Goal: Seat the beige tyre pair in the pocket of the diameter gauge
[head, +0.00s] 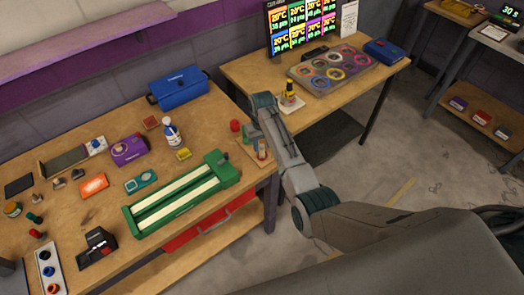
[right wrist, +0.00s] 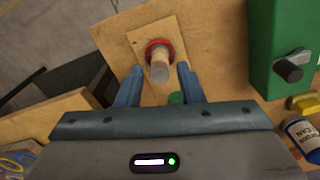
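My right gripper (right wrist: 159,70) is open, its two blue fingers apart on either side of a beige cylinder (right wrist: 160,66). The cylinder stands in a red ring (right wrist: 153,44) on a small wooden board (right wrist: 125,42). In the head view the same cylinder (head: 262,150) stands at the bench's right end, below my right forearm. I cannot tell whether the fingers touch it, or whether it is the beige tyre pair. A black device (head: 97,246) at the bench front may be the diameter gauge; its pocket is not clear. My left gripper is out of view.
A long green track fixture (head: 183,194) lies left of the cylinder. A red cap (head: 235,126), a white-and-blue bottle (head: 171,133) and a yellow block (head: 184,154) stand close by. A blue toolbox (head: 178,89) is at the back. A second table (head: 245,72) holds a tray of coloured rings (head: 333,69).

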